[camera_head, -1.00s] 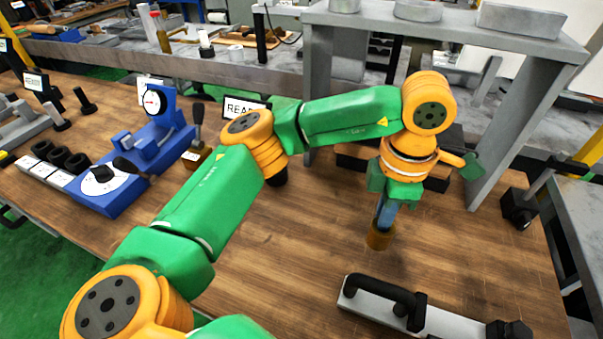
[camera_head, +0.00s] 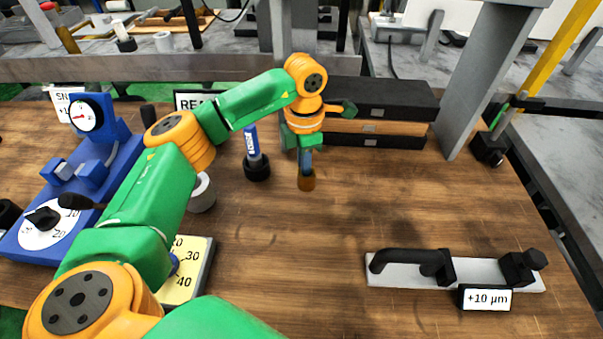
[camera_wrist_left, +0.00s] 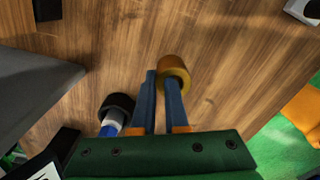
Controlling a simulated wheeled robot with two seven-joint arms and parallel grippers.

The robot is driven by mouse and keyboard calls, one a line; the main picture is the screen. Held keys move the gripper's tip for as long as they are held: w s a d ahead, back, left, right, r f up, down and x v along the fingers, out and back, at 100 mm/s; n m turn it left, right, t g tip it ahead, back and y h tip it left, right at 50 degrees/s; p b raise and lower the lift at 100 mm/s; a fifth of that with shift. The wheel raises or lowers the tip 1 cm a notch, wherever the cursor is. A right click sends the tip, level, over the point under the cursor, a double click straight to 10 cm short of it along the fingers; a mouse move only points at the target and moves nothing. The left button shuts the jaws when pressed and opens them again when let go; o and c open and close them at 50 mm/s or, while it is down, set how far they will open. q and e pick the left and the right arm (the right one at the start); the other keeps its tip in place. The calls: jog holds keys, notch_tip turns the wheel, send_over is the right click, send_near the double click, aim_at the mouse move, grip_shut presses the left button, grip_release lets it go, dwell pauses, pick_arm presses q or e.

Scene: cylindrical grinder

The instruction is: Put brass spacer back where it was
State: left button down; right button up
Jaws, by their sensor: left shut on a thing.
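The brass spacer (camera_head: 306,183) is a small brass-coloured ring. My left gripper (camera_head: 306,166) is shut on it and points down over the wooden table. In the left wrist view the spacer (camera_wrist_left: 174,72) sits at the tips of the blue fingers of my left gripper (camera_wrist_left: 161,84), more at the right finger. Whether the spacer touches the table is unclear. My right gripper is not in view.
A black-based blue pen-like tool (camera_head: 254,155) and a grey ring (camera_head: 202,194) stand left of the spacer. Stacked dark boxes (camera_head: 380,105) lie behind. A handled bar (camera_head: 480,272) labelled +10 µm lies front right. A blue dial device (camera_head: 85,165) stands left. The table's middle is clear.

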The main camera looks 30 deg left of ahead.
aim_at(302, 179)
pick_arm(q)
jog(key=f, duration=0.4)
jog(key=shift+w+a, duration=0.2)
jog(key=shift+a, duration=0.1)
jog(key=shift+f, duration=0.1)
jog(key=c, duration=0.9)
grip_release()
jog(key=shift+c, duration=0.2)
notch_tip(302, 179, up, 12)
